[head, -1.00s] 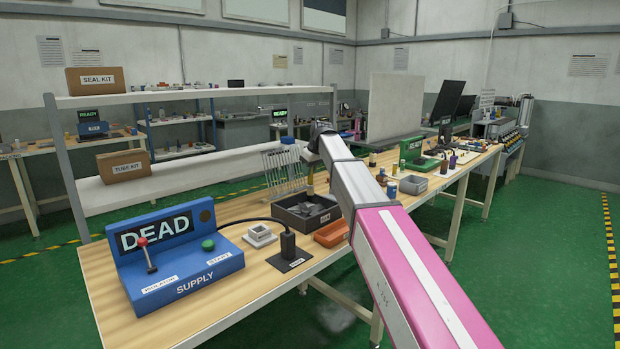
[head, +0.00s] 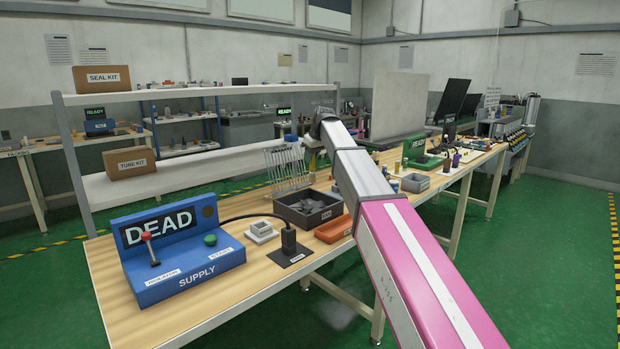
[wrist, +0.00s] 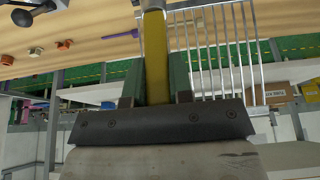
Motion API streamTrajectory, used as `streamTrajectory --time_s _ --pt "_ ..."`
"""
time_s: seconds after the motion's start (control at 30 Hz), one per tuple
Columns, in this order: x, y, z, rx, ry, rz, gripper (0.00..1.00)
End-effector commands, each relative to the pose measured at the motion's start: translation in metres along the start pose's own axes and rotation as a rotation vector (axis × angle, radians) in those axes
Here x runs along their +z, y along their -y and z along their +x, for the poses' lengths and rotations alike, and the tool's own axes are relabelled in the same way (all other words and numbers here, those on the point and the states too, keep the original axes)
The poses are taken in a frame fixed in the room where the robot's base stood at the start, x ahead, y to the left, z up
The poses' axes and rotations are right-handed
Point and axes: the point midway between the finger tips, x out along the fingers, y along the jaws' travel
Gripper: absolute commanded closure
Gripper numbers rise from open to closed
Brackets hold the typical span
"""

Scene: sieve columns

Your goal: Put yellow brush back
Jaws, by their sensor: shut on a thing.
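My gripper (wrist: 156,82) shows in the wrist view with its two green fingers closed on the yellow brush (wrist: 156,57), one on each side. The brush's yellow shaft runs up the picture to a grey part at the top edge; its far end is out of view. A rack of thin metal rods (wrist: 225,45) is just right of the brush in the wrist view. The rack also stands on the bench in the head view (head: 287,168). I cannot tell whether the brush touches the rack.
The wooden bench (head: 245,190) holds a blue supply box (head: 180,255), a dark bin of grey pieces (head: 308,208) and an orange tray (head: 334,229). A white shelf (head: 200,165) runs behind the bench. Green floor (head: 540,240) is clear on the right.

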Motion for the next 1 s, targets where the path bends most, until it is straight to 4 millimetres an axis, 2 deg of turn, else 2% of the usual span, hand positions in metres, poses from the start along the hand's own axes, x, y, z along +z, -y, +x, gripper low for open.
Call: streamTrajectory --time_s 0.13,0.23,0.5,0.7,0.87,1.0 --pt "0.005 0.001 -0.002 0.000 0.000 0.000 1.00" --pt "0.020 0.003 -0.008 0.000 0.000 0.001 1.00" --pt "0.095 0.013 -0.038 0.002 -0.002 0.003 1.00" --pt "0.135 0.021 -0.053 0.000 -0.002 0.001 1.00" --pt "0.149 0.022 -0.059 0.000 -0.003 0.001 1.00" --pt "0.157 0.006 -0.052 0.000 -0.001 0.002 1.00"
